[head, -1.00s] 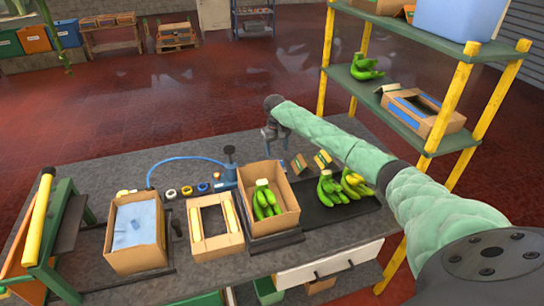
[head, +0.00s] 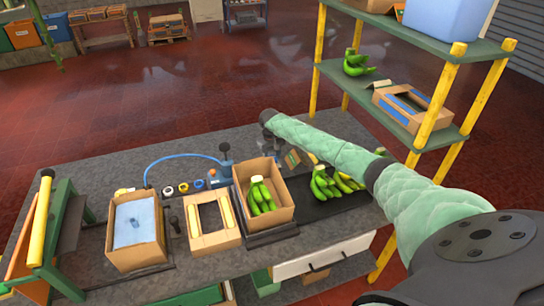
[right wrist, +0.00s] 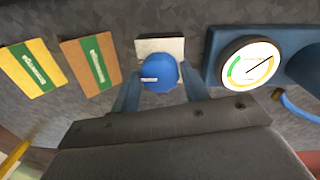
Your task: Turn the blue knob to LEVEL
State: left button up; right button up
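The blue knob (right wrist: 160,72) is in the upper middle of the right wrist view, with a small white mark on its face and a pale plate behind it. My right gripper (right wrist: 158,82) has one blue-grey finger on each side of the knob. The fingers look open, with at most a narrow gap to the knob. A round gauge (right wrist: 249,65) with a green-to-yellow arc and a dark needle is right of the knob. In the head view my right gripper (head: 270,146) is low behind the banana box, and the knob cannot be made out there. My left gripper is out of view.
Two cards (right wrist: 92,65) with green stripes lie left of the knob. On the bench, a box of green bananas (head: 284,208), an empty-looking carton (head: 215,240) and a box with a blue liner (head: 137,263) stand in front. A blue hose (head: 178,156) curves behind. Shelving (head: 455,140) stands right.

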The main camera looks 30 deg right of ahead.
jog(key=c, duration=0.5)
